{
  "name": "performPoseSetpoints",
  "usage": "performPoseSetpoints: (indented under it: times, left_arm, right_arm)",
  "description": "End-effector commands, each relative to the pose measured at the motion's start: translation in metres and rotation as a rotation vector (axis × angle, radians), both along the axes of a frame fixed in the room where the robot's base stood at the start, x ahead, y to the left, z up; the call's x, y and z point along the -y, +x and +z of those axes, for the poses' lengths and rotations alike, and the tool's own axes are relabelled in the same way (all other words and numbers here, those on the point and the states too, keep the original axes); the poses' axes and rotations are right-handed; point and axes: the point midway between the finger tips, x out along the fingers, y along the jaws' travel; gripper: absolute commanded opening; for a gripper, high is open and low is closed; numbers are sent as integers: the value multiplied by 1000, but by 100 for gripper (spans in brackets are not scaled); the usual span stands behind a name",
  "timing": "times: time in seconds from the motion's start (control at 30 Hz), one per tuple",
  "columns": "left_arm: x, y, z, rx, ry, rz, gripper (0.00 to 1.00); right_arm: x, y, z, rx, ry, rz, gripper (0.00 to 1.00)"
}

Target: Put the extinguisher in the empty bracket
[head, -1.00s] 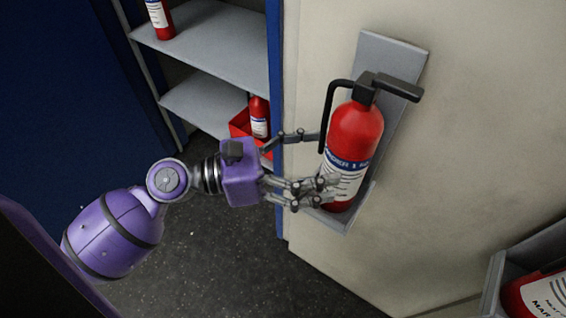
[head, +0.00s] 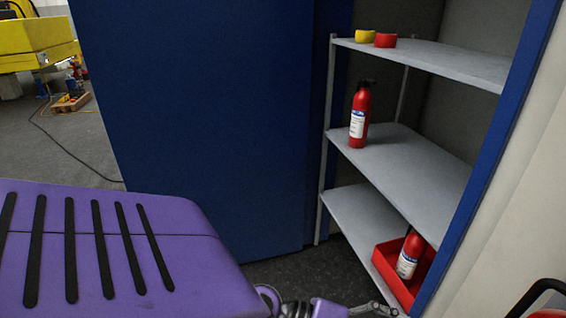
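A red extinguisher with a white label (head: 359,118) stands upright on the middle shelf of the cabinet. Another red extinguisher (head: 410,255) leans in a red bin on the lowest shelf. At the bottom right corner only a black hose (head: 532,294) and a sliver of red show, from the extinguisher at the wall bracket; its body and the bracket are out of frame. My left gripper (head: 376,308) is at the bottom edge, left of that hose, mostly cut off. Its grip cannot be seen. My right gripper is not in view. No empty bracket is in view.
The grey shelves (head: 400,165) stand behind a blue frame post (head: 490,150). A yellow roll (head: 365,36) and a red roll (head: 385,40) sit on the top shelf. The red bin (head: 392,285) is low. A blue panel (head: 200,120) stands left; a cable (head: 60,145) crosses the floor.

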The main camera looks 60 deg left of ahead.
Motion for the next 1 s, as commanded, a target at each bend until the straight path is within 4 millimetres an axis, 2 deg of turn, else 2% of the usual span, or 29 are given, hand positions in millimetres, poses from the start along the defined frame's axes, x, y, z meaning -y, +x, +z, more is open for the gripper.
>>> performPoseSetpoints:
  times: [0.03,0.1,0.17,0.2,0.3,0.4,0.5,0.63,0.77,1.0]
  left_arm:
    - [-11,-8,-40,60,161,34,79]
    - [-26,-23,-89,158,423,39,79]
    - [-38,-39,-127,230,653,11,79]
    - [-46,-53,-151,273,807,-25,79]
    - [-60,-93,-203,371,1178,-172,79]
    - [-68,-134,-241,461,1497,-384,79]
    - [-70,-169,-264,540,1726,-607,79]
    - [-69,-197,-279,618,1892,-826,79]
    - [-68,-206,-284,655,1955,-920,79]
    - [-68,-207,-284,660,1961,-930,79]
  right_arm:
    - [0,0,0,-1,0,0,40]
    - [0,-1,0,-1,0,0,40]
    - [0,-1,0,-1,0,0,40]
    - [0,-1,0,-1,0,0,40]
    - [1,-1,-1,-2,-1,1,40]
    - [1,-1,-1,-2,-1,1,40]
    - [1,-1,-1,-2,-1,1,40]
    - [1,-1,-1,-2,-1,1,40]
    - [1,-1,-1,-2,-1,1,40]
    - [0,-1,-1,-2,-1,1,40]
